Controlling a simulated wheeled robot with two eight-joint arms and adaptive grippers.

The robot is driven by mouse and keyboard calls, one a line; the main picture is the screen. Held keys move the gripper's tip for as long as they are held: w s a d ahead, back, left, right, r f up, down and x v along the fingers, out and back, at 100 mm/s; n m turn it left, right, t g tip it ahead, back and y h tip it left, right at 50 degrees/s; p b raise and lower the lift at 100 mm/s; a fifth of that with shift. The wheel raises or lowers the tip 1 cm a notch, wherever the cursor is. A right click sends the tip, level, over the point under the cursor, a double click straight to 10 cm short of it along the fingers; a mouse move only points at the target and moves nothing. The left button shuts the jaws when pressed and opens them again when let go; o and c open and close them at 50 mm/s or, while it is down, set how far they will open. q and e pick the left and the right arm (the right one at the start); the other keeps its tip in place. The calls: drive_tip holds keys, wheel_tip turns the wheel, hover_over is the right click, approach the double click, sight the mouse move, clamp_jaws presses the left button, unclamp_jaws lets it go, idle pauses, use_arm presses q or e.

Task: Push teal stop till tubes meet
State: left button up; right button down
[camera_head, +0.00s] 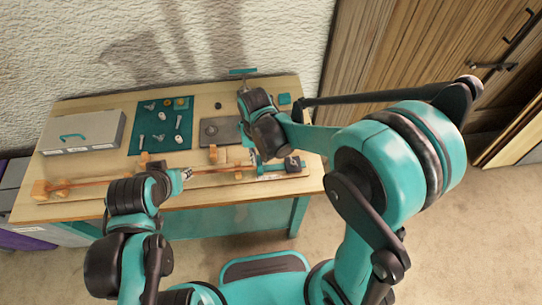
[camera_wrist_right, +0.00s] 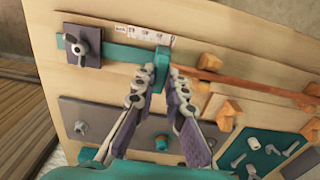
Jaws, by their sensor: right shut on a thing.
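The teal stop (camera_wrist_right: 163,62) is an upright block at the end of a teal bar (camera_wrist_right: 125,55). My right gripper (camera_wrist_right: 160,88) is shut on it, one finger at each side; in the head view this gripper (camera_head: 255,160) is partly hidden by its wrist. A long reddish-brown strip (camera_wrist_right: 245,82) runs from the stop, between wooden blocks, and along the front of the bench (camera_head: 95,184). I cannot make out separate tubes or where they meet. My left gripper (camera_head: 184,175) is close to the strip; its fingers are too small to read.
A dark clamp plate with a black knob (camera_wrist_right: 82,46) and a white scale (camera_wrist_right: 145,35) are beside the bar. Wooden blocks (camera_head: 213,153) stand along the strip. Behind are a teal mat (camera_head: 150,125) with small parts, a grey plate (camera_head: 215,132) and a grey case (camera_head: 85,132).

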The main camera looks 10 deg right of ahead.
sight(259, 160)
drive_tip(key=c, duration=1.6)
unclamp_jaws()
drive_tip(key=shift+o, duration=0.2)
wheel_tip(259, 160, up, 12)
drive_tip(key=s+d+f+t+b, duration=0.1)
drive_tip(key=s+d+t, duration=0.2)
drive_tip(key=d, duration=0.4)
drive_tip(key=s+d+f+t+b, duration=0.2)
drive_tip(key=s+d+t, duration=0.2)
drive_tip(key=d, duration=0.3)
drive_tip(key=shift+s, duration=0.8)
